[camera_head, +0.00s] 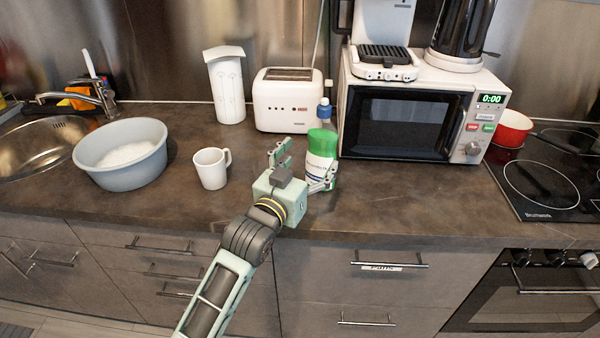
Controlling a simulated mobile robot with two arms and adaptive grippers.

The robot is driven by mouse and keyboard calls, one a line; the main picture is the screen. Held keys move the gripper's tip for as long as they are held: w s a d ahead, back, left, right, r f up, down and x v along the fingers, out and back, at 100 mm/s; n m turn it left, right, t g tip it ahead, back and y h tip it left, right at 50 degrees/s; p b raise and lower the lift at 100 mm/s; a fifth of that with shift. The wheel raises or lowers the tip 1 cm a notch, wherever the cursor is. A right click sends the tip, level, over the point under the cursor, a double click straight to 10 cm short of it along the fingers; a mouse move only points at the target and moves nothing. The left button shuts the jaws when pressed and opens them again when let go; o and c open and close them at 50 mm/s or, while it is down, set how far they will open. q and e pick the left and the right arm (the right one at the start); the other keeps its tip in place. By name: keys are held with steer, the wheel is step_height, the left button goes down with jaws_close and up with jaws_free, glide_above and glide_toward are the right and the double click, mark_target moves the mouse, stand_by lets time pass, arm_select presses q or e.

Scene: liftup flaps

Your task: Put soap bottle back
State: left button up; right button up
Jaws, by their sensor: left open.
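A bottle with a green upper part and a white label (321,146) stands upright on the counter, in front of the white microwave's left side. A blue-capped bottle top (324,109) shows right behind and above it; I cannot tell which of the two is the soap bottle. My left gripper (306,161) is open, low over the counter at the bottle's near left side. One finger is left of the bottle and the other overlaps its lower part in the picture. I cannot tell whether they touch. My right gripper is not in view.
A white mug (210,169) and a grey-blue basin (90,162) are on the left. The microwave (357,118) is close on the right. The counter front right of the bottle is clear.

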arm_select(q)
steer(key=shift+v, duration=2.35)
